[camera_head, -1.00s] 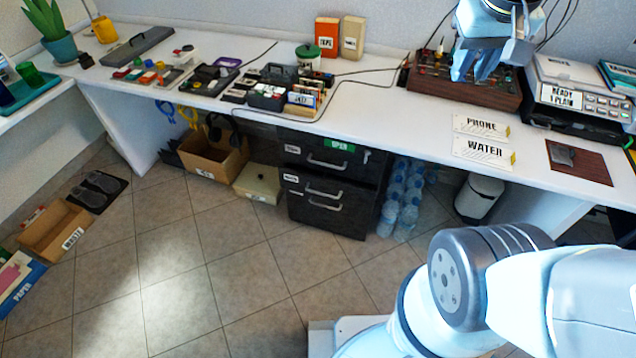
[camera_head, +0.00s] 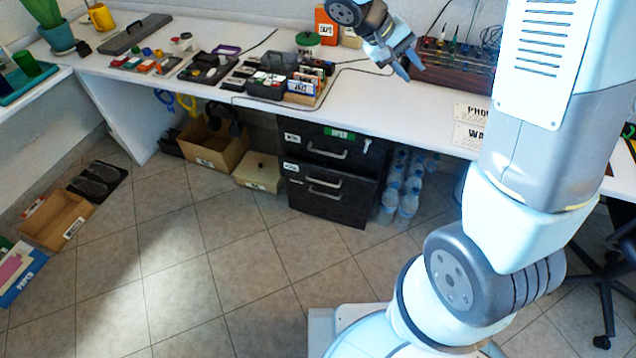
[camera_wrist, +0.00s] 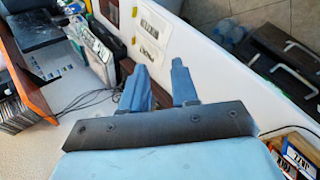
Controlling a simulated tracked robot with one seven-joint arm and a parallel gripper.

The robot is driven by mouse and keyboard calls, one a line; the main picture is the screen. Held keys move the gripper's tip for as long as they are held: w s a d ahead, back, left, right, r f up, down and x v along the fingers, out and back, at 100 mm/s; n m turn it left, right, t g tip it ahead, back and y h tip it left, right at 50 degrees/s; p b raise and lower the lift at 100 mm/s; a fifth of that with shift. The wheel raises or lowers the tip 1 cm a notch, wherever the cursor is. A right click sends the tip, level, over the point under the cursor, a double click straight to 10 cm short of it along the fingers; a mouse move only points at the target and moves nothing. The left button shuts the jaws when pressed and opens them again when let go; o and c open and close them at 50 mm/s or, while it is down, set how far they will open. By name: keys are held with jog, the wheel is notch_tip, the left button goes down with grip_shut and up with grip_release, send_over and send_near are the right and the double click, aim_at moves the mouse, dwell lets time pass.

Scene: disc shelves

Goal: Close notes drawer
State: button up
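A black drawer cabinet (camera_head: 335,170) stands on the floor under the desk, with silver bar handles. Its top drawer (camera_head: 330,146) has a small white label at left, a green OPEN label above and a key at right. A second white label (camera_head: 291,167) marks the drawer below. The lettering is too small to read as "notes", and I cannot tell how far each drawer is out. The handles also show at the right of the wrist view (camera_wrist: 294,72). My gripper (camera_head: 411,68) is above the desk, up and right of the cabinet. Its fingers (camera_wrist: 158,67) are apart and empty.
The desk (camera_head: 370,107) overhangs the cabinet. Water bottles (camera_head: 400,195) stand right of it; a beige box (camera_head: 258,172) and a cardboard box (camera_head: 213,152) stand left. A card tray (camera_head: 300,98) and a control panel (camera_head: 455,68) sit on the desk. Floor in front is clear.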

jog(key=w+a+f+n+t+h, duration=0.1)
jog(key=w+a+f+h, duration=0.1)
jog(key=w+a+f, duration=0.3)
jog(key=w+a+f+n+t+h, duration=0.1)
jog(key=w+a+f+n+t, duration=0.15)
jog(key=f, duration=0.55)
jog(key=n+t+y, duration=0.2)
jog(key=n+t, duration=0.4)
jog(key=t, duration=0.2)
send_over(319, 182)
jog(key=s+a, duration=0.1)
jog(key=s, duration=0.4)
notch_tip(319, 182, down, 28)
jog(key=s+a+f+n+t+y, duration=0.1)
jog(key=s+a+f+y, duration=0.15)
jog(key=f, duration=0.55)
jog(key=s+a+f+n+t+y, duration=0.1)
jog(key=s+f+n+t+y, duration=0.1)
jog(key=s+f, duration=0.35)
jog(key=x, duration=0.5)
jog(key=f+x, duration=0.1)
jog(key=x, duration=0.8)
jog(key=shift+w+a+f, duration=0.15)
jog(key=shift+w+f, duration=0.1)
jog(key=shift+f, duration=0.05)
jog(key=shift+c, duration=0.3)
grip_shut()
